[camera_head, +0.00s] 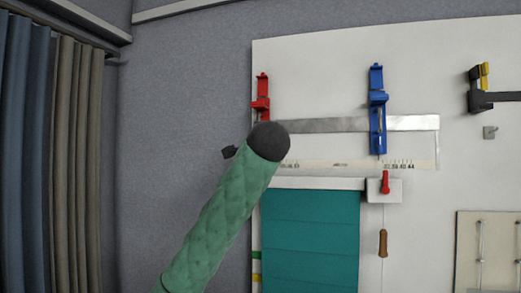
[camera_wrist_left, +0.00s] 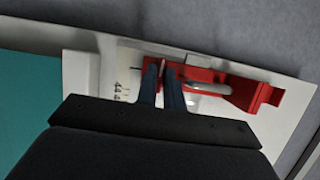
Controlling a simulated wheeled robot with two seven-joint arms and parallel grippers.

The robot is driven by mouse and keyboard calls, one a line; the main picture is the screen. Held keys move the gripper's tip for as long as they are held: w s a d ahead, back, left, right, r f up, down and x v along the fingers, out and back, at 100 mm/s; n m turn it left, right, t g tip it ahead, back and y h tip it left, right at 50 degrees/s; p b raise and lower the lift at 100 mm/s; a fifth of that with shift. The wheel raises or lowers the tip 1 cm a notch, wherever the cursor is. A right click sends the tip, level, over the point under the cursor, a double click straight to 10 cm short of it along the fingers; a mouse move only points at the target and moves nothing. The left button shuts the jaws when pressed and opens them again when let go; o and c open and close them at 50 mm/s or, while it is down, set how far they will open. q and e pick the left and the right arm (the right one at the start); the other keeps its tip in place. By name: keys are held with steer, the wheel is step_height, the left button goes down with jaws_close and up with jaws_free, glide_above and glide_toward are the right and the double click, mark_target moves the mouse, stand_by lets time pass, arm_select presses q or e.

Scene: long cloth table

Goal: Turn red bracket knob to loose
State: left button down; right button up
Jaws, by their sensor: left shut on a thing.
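The red bracket (camera_head: 262,92) is on the white panel near its left edge, at the left end of a flat metal strip (camera_head: 330,125). In the head view my left arm covers its lower part. In the left wrist view the red bracket (camera_wrist_left: 232,90) runs across the upper right. The two dark fingers of my left gripper (camera_wrist_left: 163,84) stand close together over its left end, shut on a small part there that I take to be the knob. The knob is mostly hidden, so its turn angle cannot be told. My right gripper is out of view.
A blue bracket (camera_head: 377,100) holds the strip farther right. Below it are a small red handle (camera_head: 385,182) and a hanging brown handle (camera_head: 383,243). A teal sheet (camera_head: 310,235) hangs under the strip. A black and yellow fixture (camera_head: 480,90) is at the right.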

arm_select(q)
steer(key=shift+f, duration=0.1)
stand_by(0.3)
steer(key=c, duration=1.5)
jaws_free()
